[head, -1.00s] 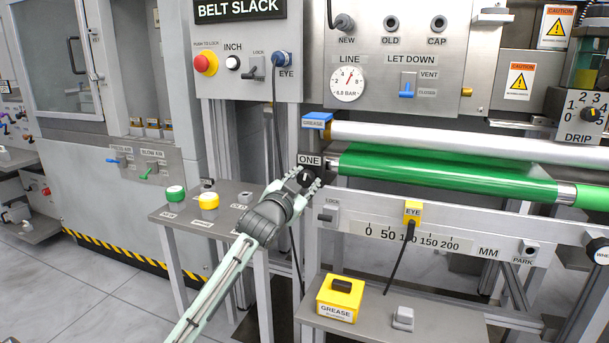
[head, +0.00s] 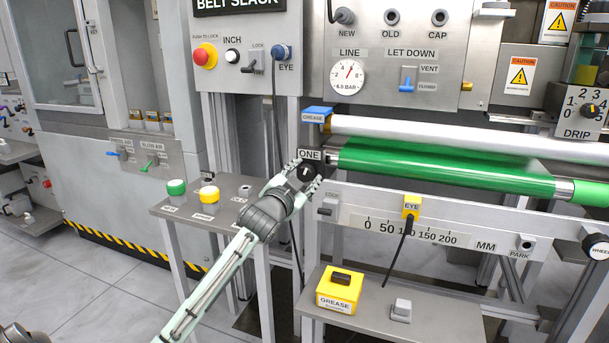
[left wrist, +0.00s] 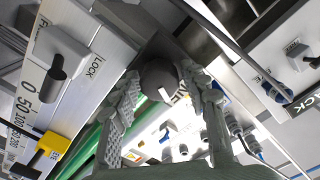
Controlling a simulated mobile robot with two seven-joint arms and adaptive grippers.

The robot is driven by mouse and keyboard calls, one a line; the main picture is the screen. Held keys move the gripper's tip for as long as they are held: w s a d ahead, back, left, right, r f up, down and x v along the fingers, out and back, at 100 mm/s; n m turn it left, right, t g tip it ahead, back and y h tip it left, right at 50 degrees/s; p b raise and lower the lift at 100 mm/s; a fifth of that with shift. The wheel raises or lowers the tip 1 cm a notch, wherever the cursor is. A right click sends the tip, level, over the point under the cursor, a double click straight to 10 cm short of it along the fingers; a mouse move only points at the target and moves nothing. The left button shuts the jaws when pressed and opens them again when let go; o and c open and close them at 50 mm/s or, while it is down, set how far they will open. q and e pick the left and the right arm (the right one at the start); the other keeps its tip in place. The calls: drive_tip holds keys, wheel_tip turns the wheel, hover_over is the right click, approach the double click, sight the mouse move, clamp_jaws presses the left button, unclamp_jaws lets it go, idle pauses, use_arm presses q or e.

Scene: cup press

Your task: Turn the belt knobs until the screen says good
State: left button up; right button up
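The dark round knob (head: 305,172) under the ONE label sits at the left end of the green belt roller (head: 440,170). My left gripper (head: 306,174) has its two fingers on opposite sides of this knob and appears shut on it. In the left wrist view the knob (left wrist: 160,76) with a white mark lies between the fingertips, close to both. The screen (head: 240,4) at the top reads BELT SLACK and is partly cut off by the frame edge. My right gripper is out of view.
A small table (head: 228,228) with green and yellow buttons stands left of my gripper. A yellow EYE sensor (head: 411,208) sits on the scale rail. Below is a shelf (head: 375,312) with a yellow GREASE box (head: 339,291). A WHEEL knob (head: 597,249) is at far right.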

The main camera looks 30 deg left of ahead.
use_arm(q)
drive_tip(key=shift+o, duration=0.7)
drive_tip(key=shift+s, duration=0.25)
drive_tip(key=v, duration=1.1)
drive_tip(key=shift+s, duration=0.25)
